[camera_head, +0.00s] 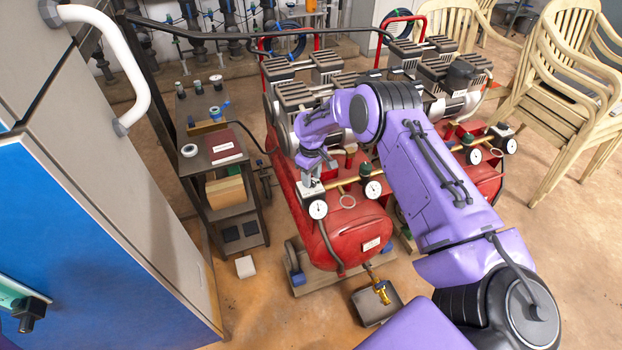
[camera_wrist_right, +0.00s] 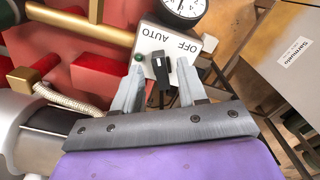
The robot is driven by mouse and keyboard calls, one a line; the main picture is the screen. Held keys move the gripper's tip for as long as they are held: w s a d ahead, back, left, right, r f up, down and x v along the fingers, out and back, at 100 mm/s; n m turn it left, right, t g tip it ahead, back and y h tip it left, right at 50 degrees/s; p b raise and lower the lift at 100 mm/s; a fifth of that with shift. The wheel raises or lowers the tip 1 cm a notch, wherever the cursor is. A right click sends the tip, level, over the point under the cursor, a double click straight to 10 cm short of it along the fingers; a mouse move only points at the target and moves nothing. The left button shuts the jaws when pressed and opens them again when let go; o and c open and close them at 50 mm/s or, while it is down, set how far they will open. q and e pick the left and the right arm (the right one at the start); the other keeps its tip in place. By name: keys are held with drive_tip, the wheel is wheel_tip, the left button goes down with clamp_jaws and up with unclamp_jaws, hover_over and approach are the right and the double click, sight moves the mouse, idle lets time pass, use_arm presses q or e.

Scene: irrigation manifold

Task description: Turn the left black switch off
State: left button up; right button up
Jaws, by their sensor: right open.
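The left black switch (camera_wrist_right: 158,72) is a small black lever on a grey box (camera_wrist_right: 150,42) marked OFF and AUTO, seen upside down in the right wrist view. My right gripper (camera_wrist_right: 160,90) is open, with one finger on each side of the lever. I cannot tell whether either finger touches it, nor which marking the lever is set to. In the head view my right gripper (camera_head: 311,180) is over the switch box of the left red compressor (camera_head: 350,232), and it largely hides the switch. My left gripper does not show.
A round gauge (camera_head: 318,209) sits beside the switch box. A second red compressor with another switch box (camera_head: 499,131) stands to the right. A dark shelf cart (camera_head: 215,150) and a blue-grey cabinet (camera_head: 90,240) are at left. Stacked cream chairs (camera_head: 575,90) stand at right.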

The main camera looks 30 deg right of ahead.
drive_tip(key=shift+f, duration=0.55)
clamp_jaws()
drive_tip(key=m, duration=0.5)
drive_tip(key=shift+a+p, duration=0.15)
drive_tip(key=shift+p, duration=0.25)
drive_tip(key=m, duration=0.3)
drive_tip(key=shift+a, duration=0.15)
drive_tip(key=shift+w+m, duration=0.1)
drive_tip(key=shift+m, duration=2)
